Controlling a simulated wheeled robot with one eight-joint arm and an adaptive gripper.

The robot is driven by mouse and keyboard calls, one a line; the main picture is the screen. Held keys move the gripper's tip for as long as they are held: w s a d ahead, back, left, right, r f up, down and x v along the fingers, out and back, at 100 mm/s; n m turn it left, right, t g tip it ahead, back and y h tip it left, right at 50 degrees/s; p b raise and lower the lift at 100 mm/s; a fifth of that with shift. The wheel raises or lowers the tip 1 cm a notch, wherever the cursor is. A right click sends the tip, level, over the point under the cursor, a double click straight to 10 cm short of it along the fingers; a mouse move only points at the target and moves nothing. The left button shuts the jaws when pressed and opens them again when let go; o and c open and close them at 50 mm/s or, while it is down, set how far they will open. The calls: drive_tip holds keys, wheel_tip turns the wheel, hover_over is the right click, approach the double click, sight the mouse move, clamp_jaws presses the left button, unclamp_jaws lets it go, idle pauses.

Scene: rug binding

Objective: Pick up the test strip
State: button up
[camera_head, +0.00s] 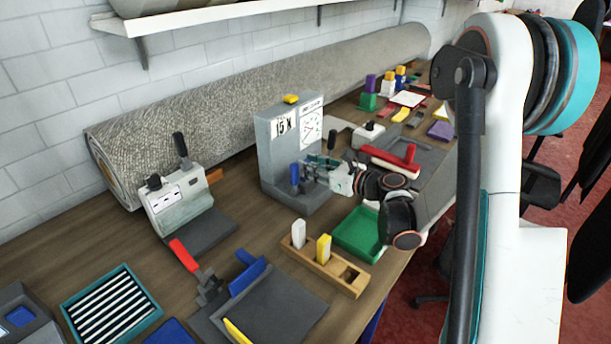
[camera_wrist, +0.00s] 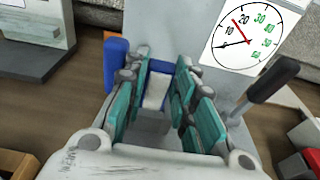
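My gripper (camera_head: 322,172) is in front of the grey tester with the dial (camera_head: 290,150). In the wrist view its teal fingers (camera_wrist: 160,75) are open, one on each side of a small white piece (camera_wrist: 156,92) with a blue part (camera_wrist: 160,66) at its far end. This white piece may be the test strip; I cannot tell for sure. I see no clear contact between the fingers and it. A wooden holder (camera_head: 346,281) at front centre carries an upright white piece (camera_head: 298,234) and a yellow one (camera_head: 323,248).
A blue handle (camera_wrist: 117,66) stands close left of the fingers, a black lever (camera_wrist: 268,86) to the right. A green tray (camera_head: 357,235) lies under my arm.

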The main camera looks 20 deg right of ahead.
clamp_jaws()
wheel_tip(320, 180, up, 20)
drive_tip(key=p, duration=0.6)
drive_tip(key=shift+p, duration=0.4)
idle(0.3)
